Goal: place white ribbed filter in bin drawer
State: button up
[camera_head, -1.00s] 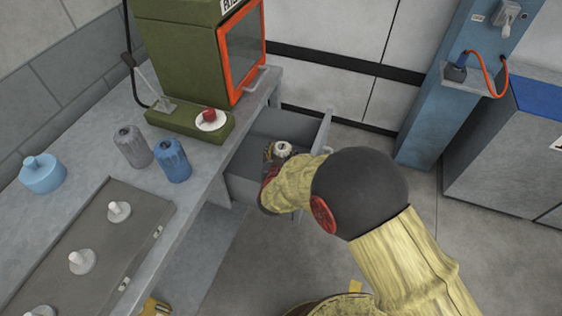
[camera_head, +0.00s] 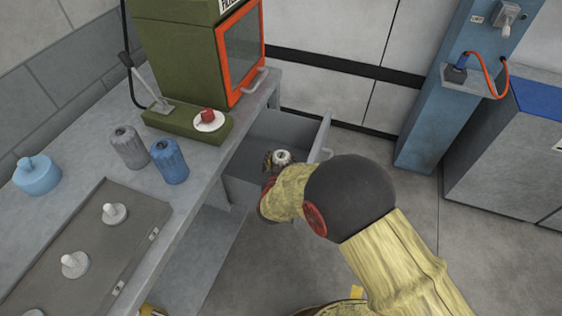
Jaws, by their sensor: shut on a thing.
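The white ribbed filter (camera_head: 282,157) shows as a small pale round top with a dark centre, at the end of my arm. My gripper (camera_head: 273,160) is shut on it, and my own wrist hides most of the fingers and the filter's lower part. The bin drawer (camera_head: 250,172) is a grey drawer pulled out from under the bench, open at the top. The filter is over or within the drawer's opening, near its front wall. I cannot tell whether it touches the drawer floor.
A grey ribbed filter (camera_head: 129,147) and a blue one (camera_head: 169,161) stand on the bench (camera_head: 205,190). A green machine (camera_head: 185,60) with an orange-framed door stands behind. A tray (camera_head: 85,250) with white pegs and a light-blue pot (camera_head: 37,175) are at left.

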jog(key=o, duration=1.3)
jog(key=shift+s+d+f, duration=0.15)
jog(key=shift+s+f, duration=0.05)
jog(key=shift+f, duration=0.2)
jog(key=shift+o, duration=0.9)
jog(key=shift+s+f, duration=0.1)
jog(key=shift+f, duration=0.1)
jog(key=shift+s+d, duration=0.1)
jog(key=shift+r, duration=0.15)
jog(key=r+p+v, duration=0.1)
jog(key=p+v, duration=0.3)
jog(key=v, duration=0.3)
jog(key=shift+r, duration=0.35)
